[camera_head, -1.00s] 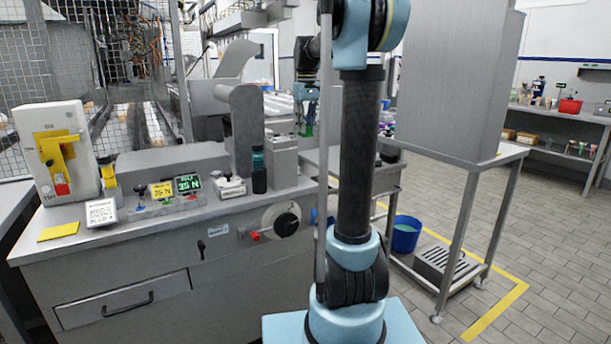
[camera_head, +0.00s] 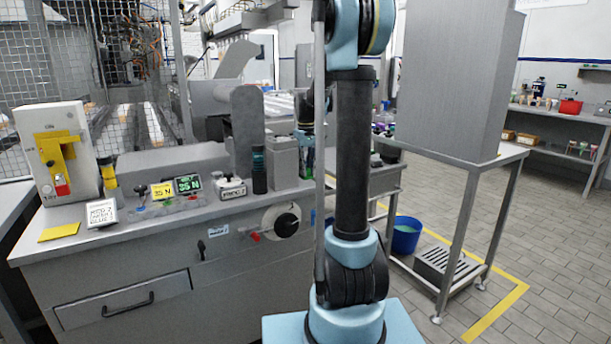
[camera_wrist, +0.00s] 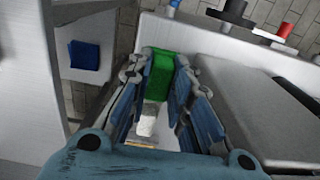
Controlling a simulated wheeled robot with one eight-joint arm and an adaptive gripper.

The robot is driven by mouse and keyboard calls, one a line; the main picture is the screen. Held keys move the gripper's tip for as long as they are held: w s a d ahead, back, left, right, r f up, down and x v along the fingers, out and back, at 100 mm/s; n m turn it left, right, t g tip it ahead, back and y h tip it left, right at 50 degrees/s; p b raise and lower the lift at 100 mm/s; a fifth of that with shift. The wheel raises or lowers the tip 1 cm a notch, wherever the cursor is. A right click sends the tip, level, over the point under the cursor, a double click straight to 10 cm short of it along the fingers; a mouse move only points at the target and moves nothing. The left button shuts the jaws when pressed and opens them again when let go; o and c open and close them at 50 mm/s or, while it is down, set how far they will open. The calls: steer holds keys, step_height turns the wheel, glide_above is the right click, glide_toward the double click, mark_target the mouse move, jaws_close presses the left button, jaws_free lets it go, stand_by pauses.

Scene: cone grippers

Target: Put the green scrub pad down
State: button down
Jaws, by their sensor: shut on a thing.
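The green scrub pad (camera_wrist: 160,76) is between the fingers of my gripper (camera_wrist: 163,88) in the wrist view. The gripper is shut on it, with a blue-grey finger along each side. In the head view my gripper (camera_head: 305,150) hangs low behind the upright arm link, at the right end of the steel counter. Part of it is hidden there, and the pad is too small to make out clearly. Whether the pad touches a surface below cannot be told.
A pale block (camera_wrist: 148,120) shows between the fingers in the wrist view. A dark blue square thing (camera_wrist: 85,55) lies to the left, and a red knob (camera_wrist: 284,30) stands at upper right.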

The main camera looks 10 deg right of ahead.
steer(key=shift+f, duration=1.1)
steer(key=c, duration=1.5)
jaws_free()
steer(key=shift+o, duration=0.2)
steer(key=shift+f, duration=0.15)
step_height(320, 180, up, 17)
steer(key=shift+w, duration=0.1)
